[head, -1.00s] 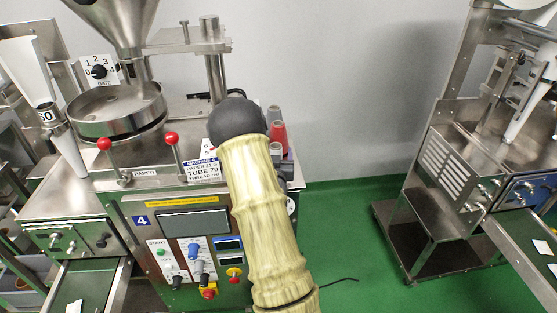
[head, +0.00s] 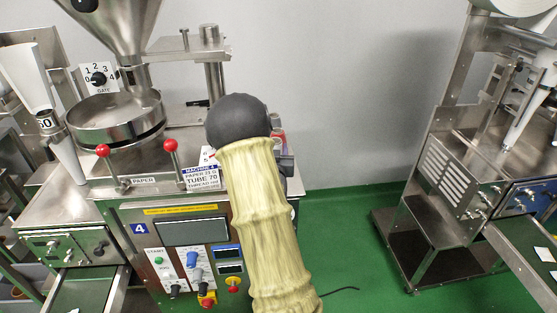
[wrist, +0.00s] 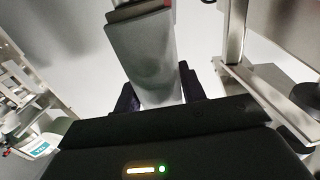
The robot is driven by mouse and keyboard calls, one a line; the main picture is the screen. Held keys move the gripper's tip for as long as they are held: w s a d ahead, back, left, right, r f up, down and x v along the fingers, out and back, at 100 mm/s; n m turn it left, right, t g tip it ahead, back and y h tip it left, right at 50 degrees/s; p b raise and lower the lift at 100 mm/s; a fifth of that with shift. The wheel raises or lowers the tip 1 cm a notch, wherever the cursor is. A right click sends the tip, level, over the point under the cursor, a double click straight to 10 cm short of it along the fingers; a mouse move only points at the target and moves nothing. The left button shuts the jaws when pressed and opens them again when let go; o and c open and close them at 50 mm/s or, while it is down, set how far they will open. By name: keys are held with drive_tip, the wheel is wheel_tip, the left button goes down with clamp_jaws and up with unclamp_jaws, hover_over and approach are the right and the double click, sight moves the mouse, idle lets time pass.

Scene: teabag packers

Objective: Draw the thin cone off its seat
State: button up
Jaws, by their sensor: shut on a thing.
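A smooth grey tapered piece, which looks like the thin cone (wrist: 148,55), stands between the fingers of my gripper (wrist: 158,95) in the wrist view. The dark fingers are shut on it from both sides. A bit of a red piece (head: 279,135) shows just right of the arm.
Machine 4 (head: 180,235) stands left of my arm, with red-knobbed levers, a steel bowl (head: 115,118) and a hopper (head: 115,25). A white cone marked 50 (head: 62,150) is at far left. Another machine (head: 455,160) stands right, with open green floor between.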

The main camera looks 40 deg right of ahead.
drive_tip(key=shift+r, duration=2.75)
drive_tip(key=shift+f+b, duration=0.1)
drive_tip(key=shift+b, duration=0.45)
drive_tip(key=shift+d, duration=0.1)
